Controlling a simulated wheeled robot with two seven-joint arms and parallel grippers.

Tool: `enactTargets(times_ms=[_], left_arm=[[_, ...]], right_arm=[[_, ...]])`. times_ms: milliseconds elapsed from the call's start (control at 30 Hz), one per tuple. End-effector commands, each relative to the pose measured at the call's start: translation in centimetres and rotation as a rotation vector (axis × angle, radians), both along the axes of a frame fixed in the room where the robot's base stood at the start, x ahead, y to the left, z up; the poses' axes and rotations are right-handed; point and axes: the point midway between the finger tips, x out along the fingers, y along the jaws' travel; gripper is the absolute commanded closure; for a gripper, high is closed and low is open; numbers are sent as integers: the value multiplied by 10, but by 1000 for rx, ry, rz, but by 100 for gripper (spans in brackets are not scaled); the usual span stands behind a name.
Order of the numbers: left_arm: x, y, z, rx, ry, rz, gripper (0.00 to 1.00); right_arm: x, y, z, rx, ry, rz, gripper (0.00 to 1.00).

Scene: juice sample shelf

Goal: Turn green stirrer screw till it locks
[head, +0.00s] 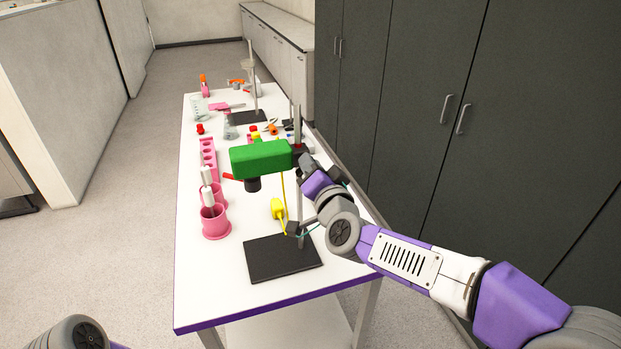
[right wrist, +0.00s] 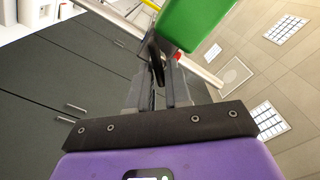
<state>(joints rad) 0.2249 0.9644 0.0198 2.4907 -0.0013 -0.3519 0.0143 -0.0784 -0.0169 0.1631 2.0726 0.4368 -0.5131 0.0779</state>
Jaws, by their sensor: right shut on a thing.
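The green stirrer (head: 262,158) is mounted on a metal stand rod (head: 299,215) above a black base plate (head: 282,262). Its green body also shows at the top of the right wrist view (right wrist: 193,20). My right gripper (head: 301,161) is at the stirrer's right end, beside the rod. In the right wrist view its fingers (right wrist: 158,82) are closed around a dark screw (right wrist: 157,62) just below the green body. The gripper mostly hides the screw in the head view. My left gripper is not in view; only part of my left arm shows at the lower left.
A yellow piece (head: 279,209) is beside the rod under the stirrer. Pink cups (head: 215,223) with white items and a pink rack (head: 208,158) stand to the left. More glassware and a second stand (head: 250,117) are farther back. Dark cabinets (head: 415,110) line the right side.

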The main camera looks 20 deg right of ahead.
Motion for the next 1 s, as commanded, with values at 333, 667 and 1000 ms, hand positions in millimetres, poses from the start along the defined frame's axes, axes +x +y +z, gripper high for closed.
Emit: enactTargets(times_ms=[333,667,1000], left_arm=[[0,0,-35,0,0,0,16],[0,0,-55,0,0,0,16],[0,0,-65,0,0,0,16]], right_arm=[[0,-2,-6,328,8,0,100],[0,-3,-7,594,16,1,100],[0,-4,-8,747,21,-1,100]])
